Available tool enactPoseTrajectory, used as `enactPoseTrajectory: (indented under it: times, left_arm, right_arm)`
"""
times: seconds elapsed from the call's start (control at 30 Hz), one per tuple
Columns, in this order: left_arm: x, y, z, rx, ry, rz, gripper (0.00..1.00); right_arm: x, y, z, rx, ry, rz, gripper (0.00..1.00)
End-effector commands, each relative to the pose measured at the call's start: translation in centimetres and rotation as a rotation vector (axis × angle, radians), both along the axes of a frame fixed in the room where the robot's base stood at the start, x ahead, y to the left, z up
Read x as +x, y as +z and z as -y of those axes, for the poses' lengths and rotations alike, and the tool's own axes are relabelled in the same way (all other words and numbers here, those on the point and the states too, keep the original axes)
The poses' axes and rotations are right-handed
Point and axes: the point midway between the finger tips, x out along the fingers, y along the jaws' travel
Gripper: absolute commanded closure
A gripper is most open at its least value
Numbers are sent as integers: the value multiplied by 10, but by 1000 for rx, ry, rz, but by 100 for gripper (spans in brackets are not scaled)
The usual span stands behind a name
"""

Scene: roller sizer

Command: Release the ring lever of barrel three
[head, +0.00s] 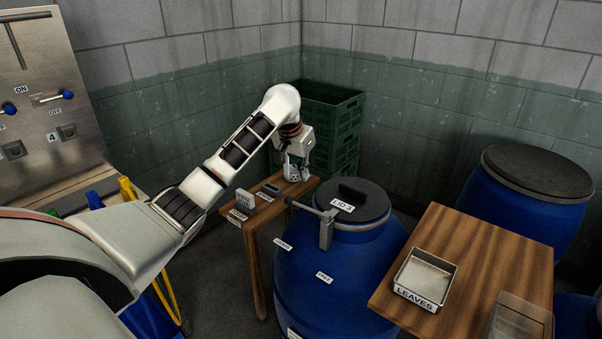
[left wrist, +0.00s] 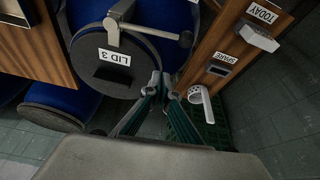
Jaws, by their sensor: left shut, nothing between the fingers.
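Barrel three (head: 335,285) is a blue drum with a dark lid (head: 372,198) marked LID 3; the lid also shows in the left wrist view (left wrist: 100,85). The grey ring lever (head: 326,230) sits at the lid's near left edge, its arm sticking out to the left; in the left wrist view the lever (left wrist: 150,34) ends in a dark-tipped knob. My left gripper (head: 294,176) is shut and empty, beyond the lid over the small side table. In the left wrist view its fingertips (left wrist: 162,82) are beside the lid, apart from the lever. My right gripper is not in view.
The small wooden table (head: 255,232) holds labelled items and stands left of the barrel. Green crates (head: 335,112) are stacked in the corner. A wooden table (head: 450,250) with a LEAVES tray (head: 420,279) stands at right. Another blue barrel (head: 520,220) is behind it.

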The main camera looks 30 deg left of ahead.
Motion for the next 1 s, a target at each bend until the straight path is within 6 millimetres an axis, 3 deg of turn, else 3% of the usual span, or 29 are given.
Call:
enactPoseTrajectory:
  times: [0.1, 0.4, 0.7, 1.0]
  left_arm:
    - [7, -23, 1, -1, 1, -3, 100]
    - [24, -66, 0, 0, 1, -2, 100]
    - [-5, -71, 0, 2, -2, 0, 100]
    - [-15, -74, 0, 1, -1, 1, 100]
  right_arm:
    - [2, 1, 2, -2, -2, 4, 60]
    - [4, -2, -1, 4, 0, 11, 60]
    - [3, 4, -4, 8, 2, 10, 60]
    - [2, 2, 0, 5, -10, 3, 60]
